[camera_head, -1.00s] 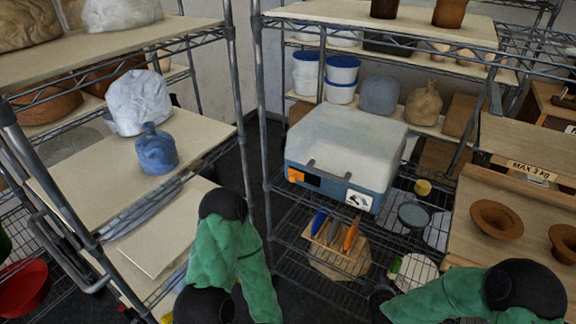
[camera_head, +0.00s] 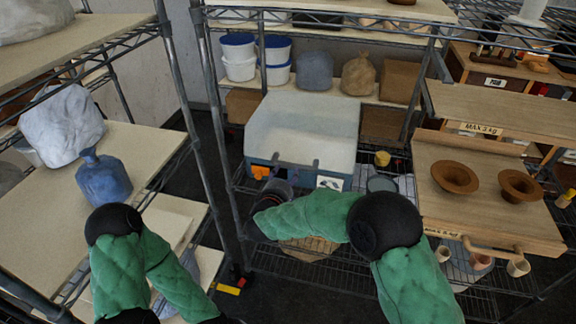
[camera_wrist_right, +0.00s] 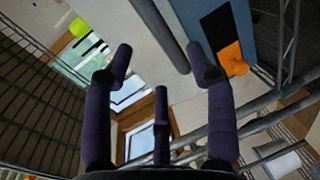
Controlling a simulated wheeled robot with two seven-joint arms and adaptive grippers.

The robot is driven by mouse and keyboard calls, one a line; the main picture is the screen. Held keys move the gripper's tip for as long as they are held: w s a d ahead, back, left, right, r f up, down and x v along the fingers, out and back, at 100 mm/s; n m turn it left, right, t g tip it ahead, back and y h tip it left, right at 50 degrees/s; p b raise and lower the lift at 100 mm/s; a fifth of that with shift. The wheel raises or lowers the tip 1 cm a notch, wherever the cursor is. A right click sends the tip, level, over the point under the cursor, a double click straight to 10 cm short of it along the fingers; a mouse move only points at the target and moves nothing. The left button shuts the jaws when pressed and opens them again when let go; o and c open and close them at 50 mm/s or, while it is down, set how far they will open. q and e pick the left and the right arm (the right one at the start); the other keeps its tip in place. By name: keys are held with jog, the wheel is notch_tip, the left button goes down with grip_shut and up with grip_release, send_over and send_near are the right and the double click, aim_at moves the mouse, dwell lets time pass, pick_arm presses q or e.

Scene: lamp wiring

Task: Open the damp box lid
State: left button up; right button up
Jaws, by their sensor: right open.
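The damp box has a cloudy white lid (camera_head: 300,125) over a blue base (camera_head: 345,172), and stands on a wire shelf in the head view. Its lid is down. Two dark latches show on its front, with an orange tag (camera_head: 260,172) and a white label. My right gripper (camera_head: 272,190) is just before the lower front of the box. In the right wrist view my gripper (camera_wrist_right: 160,65) has its fingers spread with nothing between them; the blue front (camera_wrist_right: 222,25) with black panel and orange tag (camera_wrist_right: 232,58) is beyond. My left gripper is out of the head view.
A metal shelf post (camera_head: 205,110) rises left of the box. A left shelf holds a blue bag (camera_head: 103,178). White buckets (camera_head: 238,58) stand behind the box. A wooden board with brown bowls (camera_head: 455,177) is to the right. My right forearm hides part of the lower shelf.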

aim_at(291, 165)
jog(key=b+x, duration=0.2)
jog(key=x, duration=0.6)
grip_shut()
